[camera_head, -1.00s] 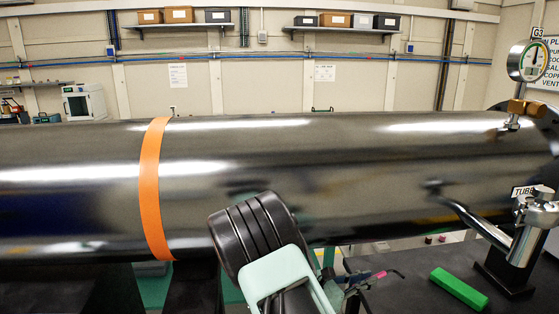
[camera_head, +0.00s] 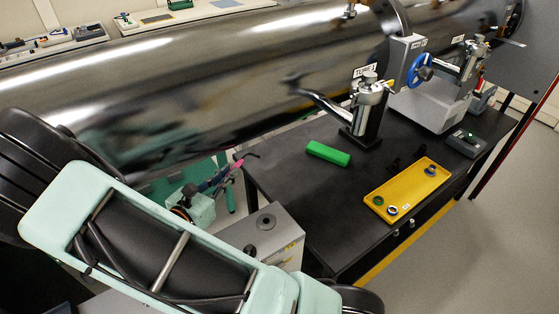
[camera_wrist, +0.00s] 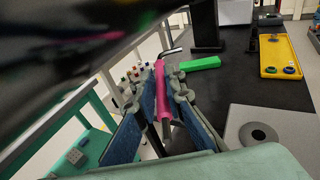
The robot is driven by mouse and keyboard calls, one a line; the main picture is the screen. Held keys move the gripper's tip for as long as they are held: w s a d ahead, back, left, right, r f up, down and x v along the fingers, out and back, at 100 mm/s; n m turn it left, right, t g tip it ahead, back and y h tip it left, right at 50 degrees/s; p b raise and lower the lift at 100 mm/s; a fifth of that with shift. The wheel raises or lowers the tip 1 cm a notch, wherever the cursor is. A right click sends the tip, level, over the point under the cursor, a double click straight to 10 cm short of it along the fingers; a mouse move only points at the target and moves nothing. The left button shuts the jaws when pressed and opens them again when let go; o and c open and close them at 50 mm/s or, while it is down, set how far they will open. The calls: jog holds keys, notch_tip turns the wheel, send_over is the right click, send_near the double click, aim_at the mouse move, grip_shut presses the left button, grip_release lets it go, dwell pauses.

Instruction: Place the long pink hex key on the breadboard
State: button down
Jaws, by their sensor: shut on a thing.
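The long pink hex key (camera_wrist: 162,92) is between the blue-padded fingers of my gripper (camera_wrist: 165,82) in the wrist view. Its dark bent end (camera_wrist: 172,51) sticks out beyond the fingertips. In the head view, the pink of the hex key (camera_head: 237,164) shows at my gripper (camera_head: 218,182), left of the black bench's near corner and apart from the bench top. The black bench top (camera_head: 290,185) is a broad flat surface. I cannot tell whether it is the breadboard; I see no hole pattern.
A green block (camera_head: 328,153) lies on the bench near a clamp post (camera_head: 367,110). A yellow tray (camera_head: 407,190) holding small rings lies to the right. A grey box (camera_head: 262,240) stands beside the bench's near edge. The large metal tube (camera_head: 200,90) runs behind. The bench's near left is clear.

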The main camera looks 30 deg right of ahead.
jog(key=w+d+f+m+g+h+b, duration=0.2)
jog(key=w+d+f+m+g+b, duration=0.15)
jog(key=w+d+f+b, duration=0.65)
jog(key=m+g+h+b, duration=0.1)
jog(key=m+g+b, duration=0.25)
jog(key=b, duration=0.95)
send_over(296, 188)
notch_tip(296, 188, down, 9)
jog(key=n, duration=0.1)
jog(key=shift+g, duration=0.4)
notch_tip(296, 188, down, 9)
jog(key=shift+f+b, duration=0.2)
jog(key=shift+b, duration=0.65)
jog(key=shift+f, duration=0.2)
jog(key=c, duration=2)
grip_release()
